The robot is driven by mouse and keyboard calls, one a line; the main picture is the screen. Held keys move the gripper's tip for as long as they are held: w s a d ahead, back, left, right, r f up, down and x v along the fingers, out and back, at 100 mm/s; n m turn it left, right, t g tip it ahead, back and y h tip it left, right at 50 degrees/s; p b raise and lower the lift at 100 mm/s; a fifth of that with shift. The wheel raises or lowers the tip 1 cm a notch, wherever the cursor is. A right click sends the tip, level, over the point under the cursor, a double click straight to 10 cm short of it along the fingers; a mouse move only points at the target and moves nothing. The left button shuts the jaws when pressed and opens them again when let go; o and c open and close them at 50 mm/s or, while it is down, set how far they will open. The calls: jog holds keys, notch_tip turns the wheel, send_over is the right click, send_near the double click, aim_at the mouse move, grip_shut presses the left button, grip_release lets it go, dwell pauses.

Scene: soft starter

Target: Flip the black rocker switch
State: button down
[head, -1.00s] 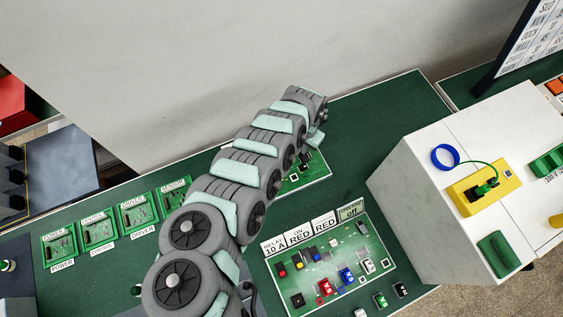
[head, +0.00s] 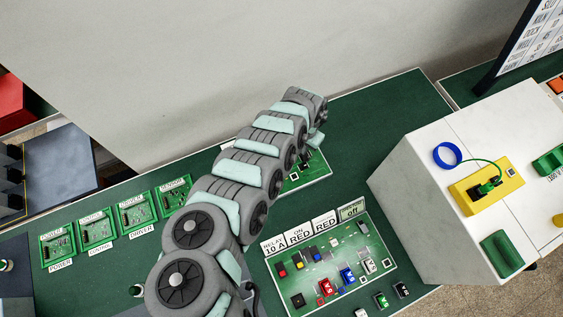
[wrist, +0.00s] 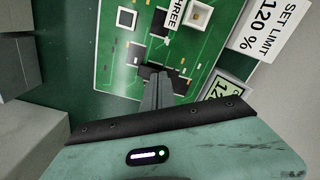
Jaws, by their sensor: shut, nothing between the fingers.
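A green circuit board (wrist: 118,60) fills the upper middle of the wrist view; part of it also shows beyond my arm in the head view (head: 318,172). A dark block (wrist: 181,84), which looks like the black rocker switch, sits on this board. My gripper (wrist: 157,72) is shut and empty, with its narrow fingers side by side over the dark block. The fingers cover part of the block, and I cannot tell whether they touch it or which way the rocker is tilted.
A small display (wrist: 227,88) and a "SET LIMIT 120 %" label (wrist: 268,25) lie right of the board. A white square part (wrist: 197,15) is above. In the head view, another board (head: 350,235) lies nearer, and a white cabinet (head: 410,190) stands at right.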

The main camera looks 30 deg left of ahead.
jog(key=shift+f, duration=0.2)
notch_tip(320, 180, up, 7)
jog(key=p, duration=0.6)
jog(key=shift+r+p, duration=0.1)
jog(key=shift+p, duration=0.3)
dwell(0.3)
